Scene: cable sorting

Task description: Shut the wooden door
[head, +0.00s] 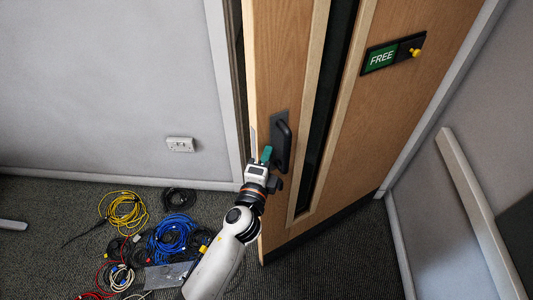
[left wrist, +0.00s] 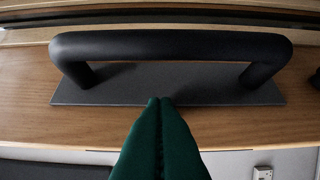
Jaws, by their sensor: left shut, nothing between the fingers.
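The wooden door (head: 282,50) stands ajar, with a gap between its left edge and the white frame (head: 222,60). It has a dark glass strip (head: 330,100) and a black pull handle (head: 283,146) on a grey plate. My left gripper (head: 266,155) is just left of the handle, its green fingers shut and empty. In the left wrist view the handle (left wrist: 170,45) spans the picture, and the closed fingertips (left wrist: 159,102) point at the lower edge of its plate. I cannot tell whether they touch it. My right gripper is not in view.
Coiled cables, among them a blue coil (head: 173,236) and a yellow coil (head: 124,211), lie on the carpet left of my arm. A wall socket (head: 180,144) is on the left wall. A white rail (head: 478,210) runs along the right wall. Carpet right of the door is clear.

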